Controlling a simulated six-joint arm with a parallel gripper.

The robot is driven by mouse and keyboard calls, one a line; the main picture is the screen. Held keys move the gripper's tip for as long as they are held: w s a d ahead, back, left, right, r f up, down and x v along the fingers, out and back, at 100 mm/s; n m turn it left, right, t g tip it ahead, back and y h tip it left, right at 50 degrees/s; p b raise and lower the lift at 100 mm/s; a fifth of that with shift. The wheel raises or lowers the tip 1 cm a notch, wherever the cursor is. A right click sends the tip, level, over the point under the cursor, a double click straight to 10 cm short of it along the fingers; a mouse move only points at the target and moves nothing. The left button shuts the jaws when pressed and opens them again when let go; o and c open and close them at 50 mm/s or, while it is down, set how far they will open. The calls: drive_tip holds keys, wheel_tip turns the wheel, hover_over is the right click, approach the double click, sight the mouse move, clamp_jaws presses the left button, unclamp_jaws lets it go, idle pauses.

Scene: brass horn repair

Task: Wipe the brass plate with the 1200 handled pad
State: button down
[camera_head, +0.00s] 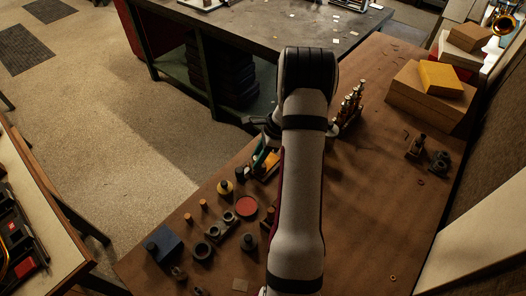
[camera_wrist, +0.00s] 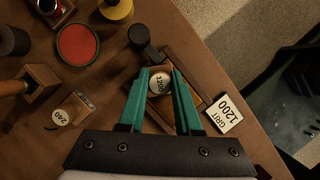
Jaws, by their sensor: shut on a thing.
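The 1200 handled pad (camera_wrist: 159,83) shows in the wrist view as a round white top marked 1200, between the teal fingers of my gripper (camera_wrist: 160,71). The fingers are shut on it. It is at a wooden holder with a white GRIT 1200 label (camera_wrist: 224,114); I cannot tell whether the pad still touches the holder. In the head view my gripper (camera_head: 266,149) is at the bench's left edge, partly hidden by my arm.
A 240 pad (camera_wrist: 62,117) sits left of my gripper in the wrist view. A red round tin (camera_wrist: 77,44) and a yellow-bodied jar (camera_wrist: 117,8) are near. In the head view, upright brass parts (camera_head: 349,106) stand right of my arm, and boxes (camera_head: 428,95) farther right.

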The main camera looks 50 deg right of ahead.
drive_tip(key=shift+d, duration=3.35)
drive_tip(key=shift+d+r, duration=0.15)
drive_tip(key=shift+d, duration=0.1)
wheel_tip(320, 180, up, 8)
drive_tip(key=shift+a, duration=0.15)
drive_tip(key=w+a+r+n+g, duration=0.2)
drive_tip(key=a+r+n, duration=0.2)
drive_tip(key=a+n, duration=0.3)
drive_tip(key=w+a+r+n+g, duration=0.25)
drive_tip(key=a+n, duration=0.25)
drive_tip(key=a, duration=0.5)
drive_tip(key=w+a+r+n+g, duration=0.2)
drive_tip(key=a+r+n, duration=0.35)
drive_tip(key=a, duration=0.25)
drive_tip(key=s+a+r+n+h, duration=0.1)
drive_tip(key=a+r+n, duration=0.1)
drive_tip(key=a+n, duration=0.2)
drive_tip(key=s+a+r+n+g+h, duration=0.1)
drive_tip(key=a+r+n+h, duration=0.1)
drive_tip(key=a+n, duration=0.3)
drive_tip(key=a+r, duration=0.1)
drive_tip(key=a, duration=0.1)
drive_tip(key=shift+s+a, duration=0.35)
